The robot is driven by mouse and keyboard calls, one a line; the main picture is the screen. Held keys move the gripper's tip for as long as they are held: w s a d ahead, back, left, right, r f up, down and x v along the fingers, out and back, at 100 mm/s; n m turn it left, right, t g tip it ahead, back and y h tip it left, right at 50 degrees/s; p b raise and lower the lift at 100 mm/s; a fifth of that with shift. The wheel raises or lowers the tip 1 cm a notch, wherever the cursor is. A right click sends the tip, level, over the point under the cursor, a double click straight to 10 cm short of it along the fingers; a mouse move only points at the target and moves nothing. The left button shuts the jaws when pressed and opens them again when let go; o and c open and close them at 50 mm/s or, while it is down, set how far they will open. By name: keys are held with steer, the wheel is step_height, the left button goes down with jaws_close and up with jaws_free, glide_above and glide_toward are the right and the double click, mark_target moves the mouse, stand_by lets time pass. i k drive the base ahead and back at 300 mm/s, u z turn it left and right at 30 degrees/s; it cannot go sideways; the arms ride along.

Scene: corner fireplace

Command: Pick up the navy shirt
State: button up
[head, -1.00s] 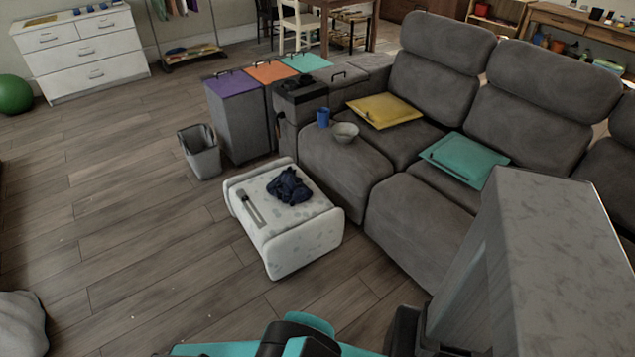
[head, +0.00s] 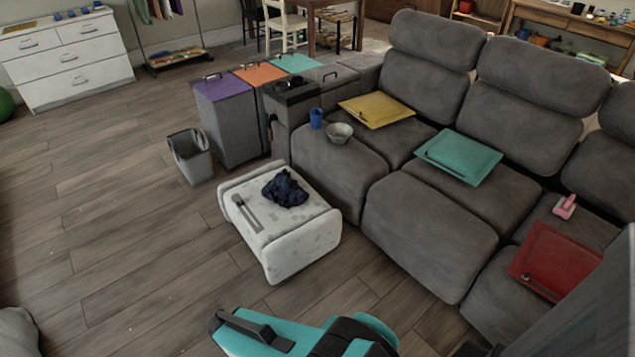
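The navy shirt (head: 285,188) lies crumpled on top of a pale patterned ottoman (head: 275,254), toward its far side. A grey long-handled item (head: 246,213) lies beside it on the left. My arm, teal and black, shows at the bottom middle of the head view, nearer to me than the ottoman and apart from the shirt. My gripper's fingertips cannot be made out, so whether it is open or shut does not show.
A grey sofa (head: 430,236) stands right of the ottoman, with a bowl (head: 339,133), a blue cup (head: 316,118) and cushions on it. A grey bin (head: 190,157) and lidded bins (head: 228,128) stand behind. The wooden floor (head: 130,240) at left is clear.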

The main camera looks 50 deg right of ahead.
mark_target(284, 190)
steer(key=u, duration=0.35)
steer(key=k, duration=0.15)
steer(key=z, duration=1.85)
steer(key=k, duration=0.9)
steer(key=u, duration=0.15)
steer(key=i, duration=0.75)
